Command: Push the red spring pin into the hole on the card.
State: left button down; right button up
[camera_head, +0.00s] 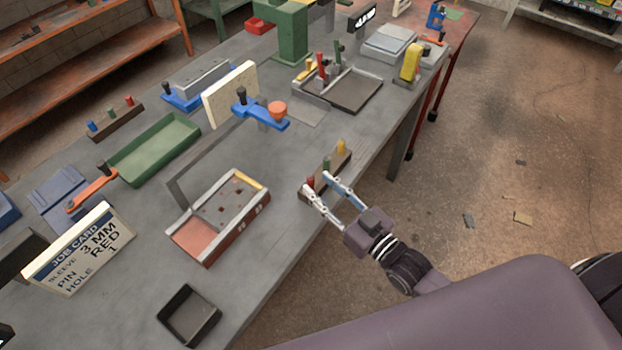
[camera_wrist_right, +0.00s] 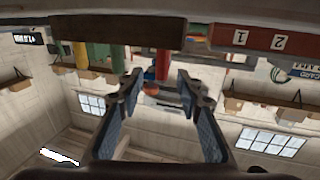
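The job card (camera_head: 82,248) reads sleeve 3 MM, pin RED, hole 1. The red spring pin (camera_head: 311,183) stands at the near end of a brown rack (camera_head: 343,163), beside a green and a yellow pin. My right gripper (camera_head: 316,183) is open at the rack. In the right wrist view, which is upside down, the red pin (camera_wrist_right: 163,65) shows between the spread fingers, with no clear contact. The frame fixture (camera_head: 205,245) stands left of the rack, with dark holes in its plate. The wrist view shows labels 1 and 2 on its side (camera_wrist_right: 262,40). My left gripper is not in view.
A black tray (camera_head: 160,318) sits near the bench's front edge. A green tray (camera_head: 155,150), a second pin rack (camera_head: 117,122) and a blue clamp tool (camera_head: 258,112) stand farther back. Bare bench lies between the fixture and the rack.

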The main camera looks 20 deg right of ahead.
aim_at(313, 181)
jog(key=x, duration=0.4)
jog(key=shift+a+r+p, duration=0.15)
jog(key=shift+p, duration=0.25)
jog(key=shift+s, duration=0.1)
grip_shut()
